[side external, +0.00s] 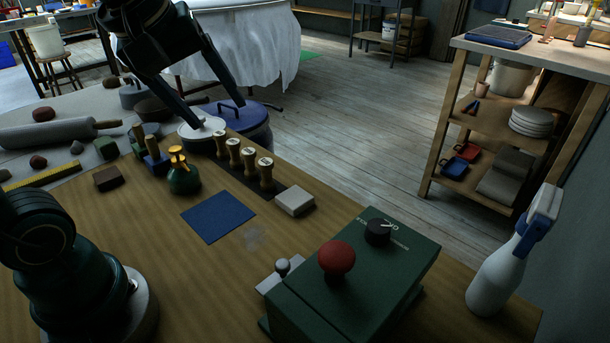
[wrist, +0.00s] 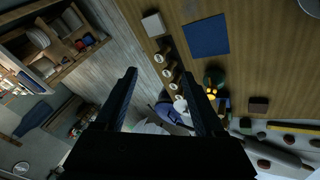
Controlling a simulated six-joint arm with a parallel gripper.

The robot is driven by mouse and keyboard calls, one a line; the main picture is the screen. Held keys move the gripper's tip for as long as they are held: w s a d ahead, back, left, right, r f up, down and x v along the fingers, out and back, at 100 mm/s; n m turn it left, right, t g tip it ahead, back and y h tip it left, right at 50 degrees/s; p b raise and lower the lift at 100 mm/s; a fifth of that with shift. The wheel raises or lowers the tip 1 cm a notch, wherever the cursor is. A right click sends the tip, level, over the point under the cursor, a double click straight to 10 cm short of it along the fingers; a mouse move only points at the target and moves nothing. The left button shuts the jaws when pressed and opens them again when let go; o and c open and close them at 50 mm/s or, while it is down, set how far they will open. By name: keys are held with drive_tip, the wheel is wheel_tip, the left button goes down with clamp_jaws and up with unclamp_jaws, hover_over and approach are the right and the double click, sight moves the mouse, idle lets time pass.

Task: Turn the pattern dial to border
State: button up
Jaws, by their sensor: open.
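The pattern dial (side external: 378,232) is a black round knob with a pale mark on top of a green box (side external: 335,285) at the front right in the side view. White lettering lies beside it, too small to read. My gripper (side external: 218,114) is open and empty, at the back of the table over a white-lidded pot, far from the dial. In the wrist view my gripper (wrist: 159,70) has its two fingers wide apart with nothing between them. The dial and the green box do not show in the wrist view.
A white spray bottle (side external: 510,255) stands to the right. Several wooden stamps (side external: 248,160), a white block (side external: 295,201) and a blue mat (side external: 218,217) lie behind.

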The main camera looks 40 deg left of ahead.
drive_tip(key=w+a+n+g+y, duration=0.1)
drive_tip(key=w+a+n, duration=0.4)
drive_tip(key=w+a, duration=0.1)
drive_tip(key=shift+a+r+n, duration=0.3)
drive_tip(key=shift+a+r, duration=0.05)
drive_tip(key=shift+a, duration=0.1)
